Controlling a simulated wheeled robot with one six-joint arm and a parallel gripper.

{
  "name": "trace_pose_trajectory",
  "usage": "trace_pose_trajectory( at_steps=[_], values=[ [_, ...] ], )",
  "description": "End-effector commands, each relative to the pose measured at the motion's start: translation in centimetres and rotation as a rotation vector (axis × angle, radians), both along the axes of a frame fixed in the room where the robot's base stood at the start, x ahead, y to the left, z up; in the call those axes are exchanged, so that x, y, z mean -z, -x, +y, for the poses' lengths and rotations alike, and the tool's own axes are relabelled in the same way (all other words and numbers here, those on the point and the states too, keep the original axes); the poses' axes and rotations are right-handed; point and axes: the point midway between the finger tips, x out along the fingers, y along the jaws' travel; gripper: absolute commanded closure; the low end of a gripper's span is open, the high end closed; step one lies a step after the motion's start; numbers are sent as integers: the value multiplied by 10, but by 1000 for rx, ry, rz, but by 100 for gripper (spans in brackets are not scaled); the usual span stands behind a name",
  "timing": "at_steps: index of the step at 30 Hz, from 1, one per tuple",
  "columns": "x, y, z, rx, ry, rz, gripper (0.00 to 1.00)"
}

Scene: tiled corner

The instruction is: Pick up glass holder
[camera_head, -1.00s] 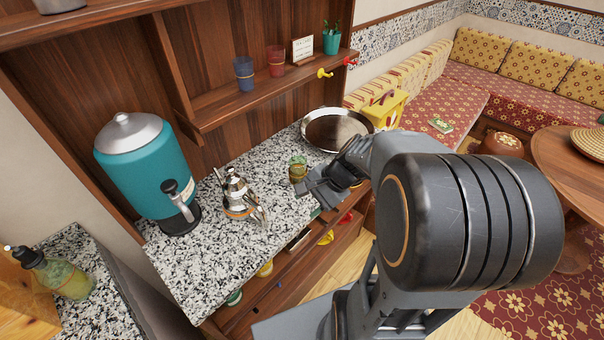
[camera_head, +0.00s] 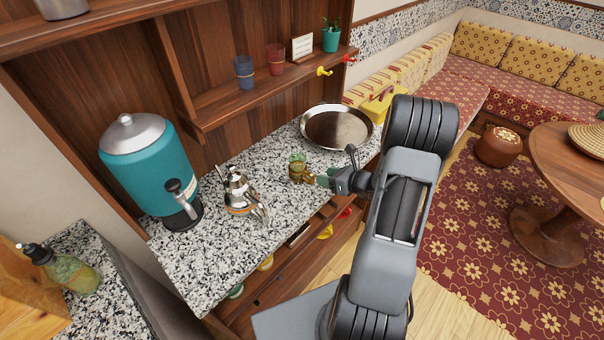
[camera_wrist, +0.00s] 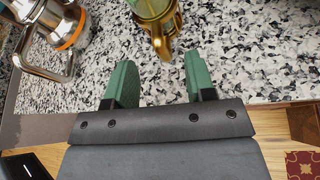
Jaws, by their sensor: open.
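The glass holder (camera_head: 296,172) is a small brass-coloured holder with a handle and a greenish glass in it. It stands upright on the speckled granite counter (camera_head: 210,268). In the wrist view the holder (camera_wrist: 162,38) is at the top centre, partly cut off by the frame, its brass handle pointing toward me. My gripper (camera_head: 328,178) is just right of the holder in the head view. In the wrist view my gripper (camera_wrist: 157,78) has its two green fingers apart, with bare counter between them. The holder lies just beyond the fingertips, not between them.
A silver teapot (camera_head: 238,192) stands left of the holder; it also shows in the wrist view (camera_wrist: 62,28). A teal dispenser (camera_head: 148,165) is farther left. A round metal tray (camera_head: 337,128) lies behind.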

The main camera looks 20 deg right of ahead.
Motion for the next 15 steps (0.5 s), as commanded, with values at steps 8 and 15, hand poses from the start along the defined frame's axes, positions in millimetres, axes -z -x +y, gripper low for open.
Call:
trace_pose_trajectory(
  at_steps=[8, 15],
  values=[
    [7, -13, 10, -3, 2, 1, 50],
    [20, -35, 26, -5, 0, 2, 50]
  ],
)
